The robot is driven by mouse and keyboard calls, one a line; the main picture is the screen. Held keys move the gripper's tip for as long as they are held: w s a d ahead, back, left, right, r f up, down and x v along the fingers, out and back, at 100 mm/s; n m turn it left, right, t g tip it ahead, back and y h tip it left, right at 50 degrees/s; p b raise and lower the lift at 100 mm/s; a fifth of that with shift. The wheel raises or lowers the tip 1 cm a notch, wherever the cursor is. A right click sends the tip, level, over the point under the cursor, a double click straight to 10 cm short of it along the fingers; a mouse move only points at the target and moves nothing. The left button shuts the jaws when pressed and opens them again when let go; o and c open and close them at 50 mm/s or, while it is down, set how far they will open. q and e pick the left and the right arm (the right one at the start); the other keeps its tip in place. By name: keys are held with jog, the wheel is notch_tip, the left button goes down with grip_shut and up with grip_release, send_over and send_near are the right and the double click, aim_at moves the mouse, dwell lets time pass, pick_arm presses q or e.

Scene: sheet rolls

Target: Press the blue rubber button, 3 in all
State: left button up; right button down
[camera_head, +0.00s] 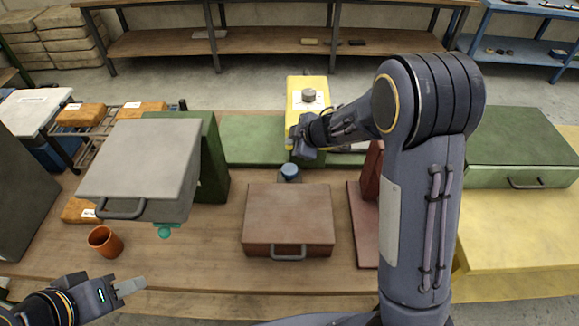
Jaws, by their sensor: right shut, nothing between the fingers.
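The blue rubber button (289,169) is a small round blue cap on a dark base, standing on the wooden table behind a closed brown case. My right gripper (298,148) is shut and empty, just above the button in the picture. A small gap seems to show between them, but I cannot tell the exact height. My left gripper (130,287) is low at the left, by the table's front edge, far from the button. Its fingers show edge-on, so I cannot tell whether they are open.
A brown case (288,214) lies in front of the button. A grey case (142,165) with a teal piece (164,231) below it, and an orange cup (104,241), are at left. A yellow item (306,84) stands behind. The wooden table between cup and brown case is clear.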

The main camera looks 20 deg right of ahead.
jog(key=shift+f, duration=0.1)
jog(key=b, duration=0.9)
send_over(289, 167)
jog(key=s, duration=0.2)
jog(key=f, duration=0.7)
jog(key=shift+w+d+f, duration=0.15)
jog(key=shift+d+f, duration=0.15)
jog(key=shift+f, duration=0.5)
jog(key=shift+f, duration=0.2)
dwell(0.3)
jog(key=shift+f, duration=0.25)
jog(key=shift+f+b, duration=0.85)
jog(key=shift+f, duration=0.1)
dwell(1.0)
jog(key=shift+r, duration=0.1)
jog(key=shift+r+p, duration=1.25)
jog(key=shift+p, duration=0.3)
jog(key=shift+r, duration=0.1)
